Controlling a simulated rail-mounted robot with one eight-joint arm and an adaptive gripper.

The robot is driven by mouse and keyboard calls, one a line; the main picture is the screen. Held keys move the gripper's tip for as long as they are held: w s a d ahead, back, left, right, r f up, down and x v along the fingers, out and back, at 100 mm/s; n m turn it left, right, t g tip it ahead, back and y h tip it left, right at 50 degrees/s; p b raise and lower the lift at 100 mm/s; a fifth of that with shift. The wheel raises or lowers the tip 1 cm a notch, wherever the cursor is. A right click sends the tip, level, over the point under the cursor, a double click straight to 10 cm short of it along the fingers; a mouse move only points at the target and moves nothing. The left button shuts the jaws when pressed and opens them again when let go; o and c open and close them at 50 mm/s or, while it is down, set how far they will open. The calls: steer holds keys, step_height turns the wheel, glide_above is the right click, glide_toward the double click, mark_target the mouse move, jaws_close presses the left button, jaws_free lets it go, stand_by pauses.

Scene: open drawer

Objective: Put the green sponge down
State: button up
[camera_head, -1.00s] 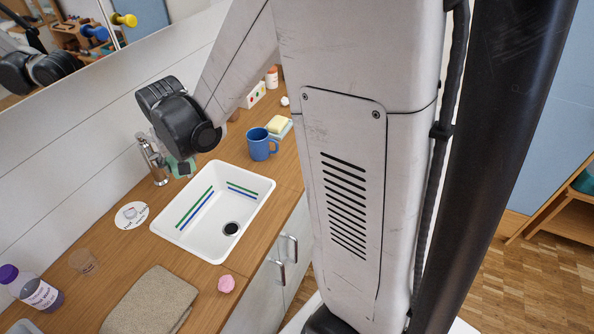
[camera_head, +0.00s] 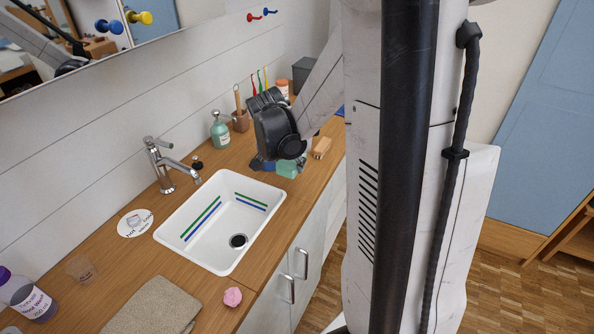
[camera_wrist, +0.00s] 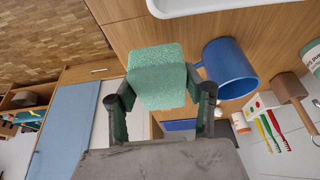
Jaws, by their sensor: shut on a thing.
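The green sponge (camera_wrist: 157,72) is between the two fingers of my gripper (camera_wrist: 161,92), which is shut on it, in the wrist view. In the head view the sponge (camera_head: 288,169) shows below my gripper (camera_head: 276,162), over the wooden counter right of the sink. I cannot tell whether its underside touches the counter. A blue mug (camera_wrist: 229,68) stands close beside the sponge in the wrist view. In the head view my gripper hides most of the mug.
The white sink (camera_head: 168,233) with its tap (camera_head: 160,165) is left of my gripper. A towel (camera_head: 150,306) and a pink item (camera_head: 232,297) lie at the front. Toothbrushes (camera_wrist: 270,132) show in the wrist view.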

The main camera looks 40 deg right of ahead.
glide_above(302, 176)
steer(key=a, duration=0.1)
step_height(302, 176, down, 4)
steer(key=shift+s+r, duration=0.1)
steer(key=shift+f, duration=1.95)
steer(key=shift+f+b, duration=0.15)
steer(key=shift+b, duration=0.15)
steer(key=o, duration=1.3)
steer(key=shift+o, duration=0.2)
